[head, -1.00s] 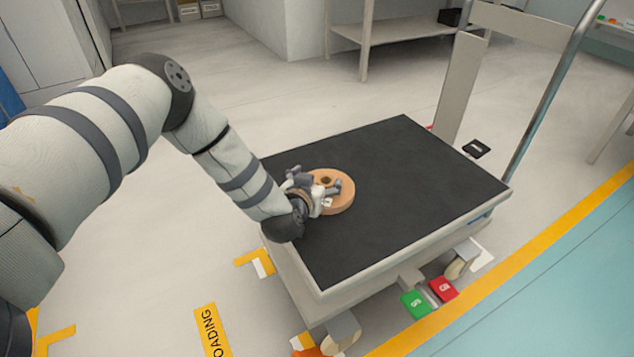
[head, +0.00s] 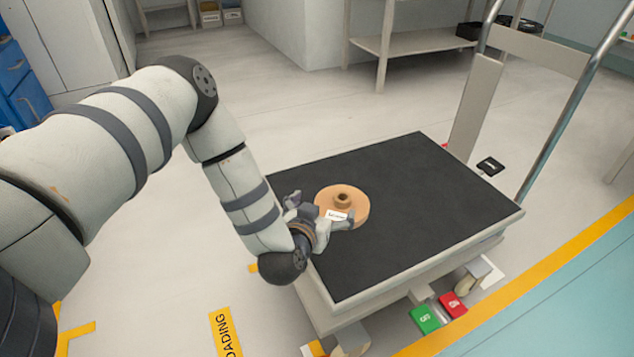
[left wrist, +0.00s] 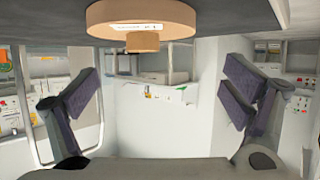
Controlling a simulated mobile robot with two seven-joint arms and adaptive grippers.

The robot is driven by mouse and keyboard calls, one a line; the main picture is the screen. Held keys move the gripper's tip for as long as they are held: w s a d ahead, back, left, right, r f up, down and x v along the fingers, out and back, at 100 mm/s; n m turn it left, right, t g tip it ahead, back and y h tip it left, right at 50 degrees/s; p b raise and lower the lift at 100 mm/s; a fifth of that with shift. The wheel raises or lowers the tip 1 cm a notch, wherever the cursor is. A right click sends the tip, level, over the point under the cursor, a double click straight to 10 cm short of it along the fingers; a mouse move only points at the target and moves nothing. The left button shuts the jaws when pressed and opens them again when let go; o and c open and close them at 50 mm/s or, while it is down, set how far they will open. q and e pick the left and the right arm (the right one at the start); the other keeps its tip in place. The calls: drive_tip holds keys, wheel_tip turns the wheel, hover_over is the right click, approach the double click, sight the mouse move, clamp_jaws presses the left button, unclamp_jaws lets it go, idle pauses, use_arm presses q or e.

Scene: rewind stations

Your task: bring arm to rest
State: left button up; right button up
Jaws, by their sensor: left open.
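A tan round reel (head: 350,198) with a raised hub and a small white label lies on the dark cart deck (head: 430,200), near its left edge. My left gripper (head: 322,216) is open beside the reel, on its near-left side, with its fingers apart. In the left wrist view the reel (left wrist: 143,18) shows at the top, outside the space between the two open fingers (left wrist: 158,95). Nothing is held. My left arm reaches over the cart's left edge with its elbow raised. My right gripper does not show.
The cart has an upright metal handle (head: 563,120) at the right. Green (head: 425,319) and red (head: 453,304) pedals sit low at its front. A shelf (head: 425,45) stands behind. The rest of the deck is bare, and open floor surrounds the cart.

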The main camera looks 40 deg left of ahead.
use_arm(q)
drive_tip(key=shift+p+v, duration=0.3)
drive_tip(key=shift+v, duration=1.5)
